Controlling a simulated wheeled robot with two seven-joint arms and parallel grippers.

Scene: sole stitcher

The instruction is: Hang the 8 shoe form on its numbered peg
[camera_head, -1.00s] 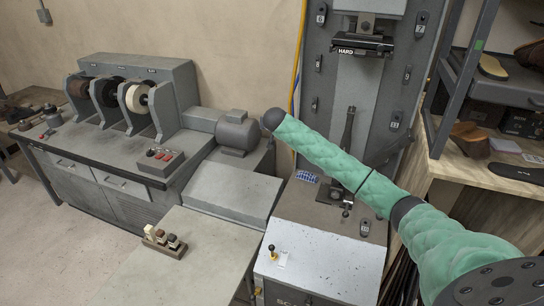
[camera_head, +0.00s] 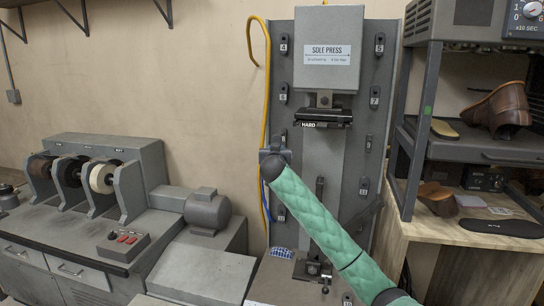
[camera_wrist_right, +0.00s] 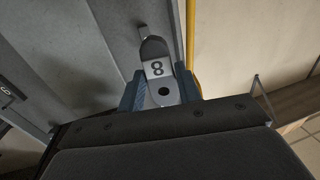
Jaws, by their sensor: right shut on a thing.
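My right gripper (camera_head: 272,158) is shut on the 8 shoe form (camera_wrist_right: 158,70) in front of the left edge of the sole press. In the right wrist view the two blue fingers (camera_wrist_right: 162,92) flank the form, a grey rounded piece with a white 8 label and a dark hole. In the head view the form is hidden by the gripper. The numbered 8 peg plate (camera_head: 283,138) is just above the gripper. My left gripper is out of view.
The press panel (camera_head: 300,60) carries other numbered plates, including 6 (camera_head: 283,93), 7 (camera_head: 375,96) and 9 (camera_head: 368,143). A yellow hose (camera_head: 267,80) runs close by the panel's left edge. A shelf rack (camera_head: 405,150) stands right; a grinder bench (camera_head: 110,225) stands left.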

